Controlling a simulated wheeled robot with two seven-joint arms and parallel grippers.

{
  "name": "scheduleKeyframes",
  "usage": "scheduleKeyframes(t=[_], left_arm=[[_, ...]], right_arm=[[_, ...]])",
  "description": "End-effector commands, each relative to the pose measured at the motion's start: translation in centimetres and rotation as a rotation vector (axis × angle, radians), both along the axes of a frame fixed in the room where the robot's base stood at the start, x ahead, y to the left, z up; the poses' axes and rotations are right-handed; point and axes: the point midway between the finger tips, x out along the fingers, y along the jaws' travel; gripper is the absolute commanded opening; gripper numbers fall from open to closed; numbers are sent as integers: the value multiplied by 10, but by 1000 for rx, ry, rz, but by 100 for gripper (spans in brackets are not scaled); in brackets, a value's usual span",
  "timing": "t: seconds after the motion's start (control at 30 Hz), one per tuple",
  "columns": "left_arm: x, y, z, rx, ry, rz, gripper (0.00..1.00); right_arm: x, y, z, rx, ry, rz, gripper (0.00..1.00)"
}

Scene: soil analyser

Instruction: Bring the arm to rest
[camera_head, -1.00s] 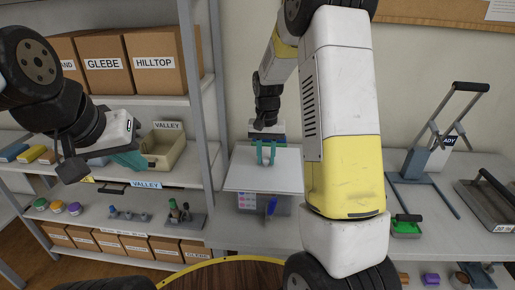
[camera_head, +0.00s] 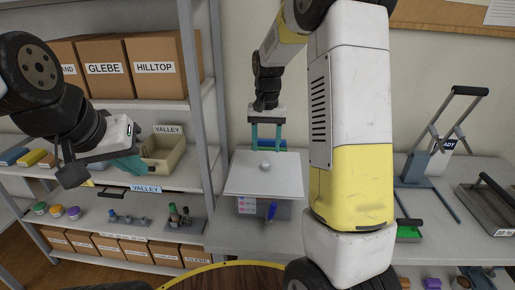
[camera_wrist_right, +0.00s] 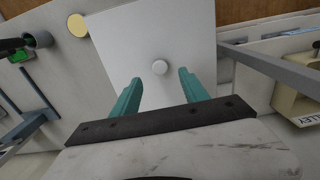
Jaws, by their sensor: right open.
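My right gripper (camera_head: 267,134) is open and empty above the back part of a white analyser lid (camera_head: 262,184). The lid has a round knob (camera_head: 265,166) on top. In the right wrist view the teal fingers (camera_wrist_right: 158,97) are spread apart, and the knob (camera_wrist_right: 160,67) shows between and beyond them, not held. My left gripper (camera_head: 128,167) is at the left, in front of the shelf near the VALLEY tray; its fingers are partly hidden, so I cannot tell whether they are apart.
The shelf (camera_head: 175,103) on the left holds labelled boxes, a beige VALLEY tray (camera_head: 180,158) and small coloured items. To the right on the bench stand a grey press with a tall handle (camera_head: 455,105), a green-topped block (camera_head: 409,233) and a flat tool with a handle (camera_head: 490,200).

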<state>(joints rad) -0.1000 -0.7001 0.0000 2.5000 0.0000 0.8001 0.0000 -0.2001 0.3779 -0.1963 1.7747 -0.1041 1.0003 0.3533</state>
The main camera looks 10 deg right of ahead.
Motion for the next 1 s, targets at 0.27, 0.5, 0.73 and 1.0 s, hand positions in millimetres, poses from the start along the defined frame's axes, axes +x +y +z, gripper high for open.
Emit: scheduleKeyframes(t=[0.27,0.5,0.73,1.0], left_arm=[[0,0,0,0,0,0,0],[0,0,0,0,0,0,0],[0,0,0,0,0,0,0],[0,0,0,0,0,0,0]], right_arm=[[-21,0,39,34,-53,25,52],[-95,5,99,108,-224,121,52],[-173,13,128,132,-402,227,52],[-233,20,128,111,-546,311,52]])
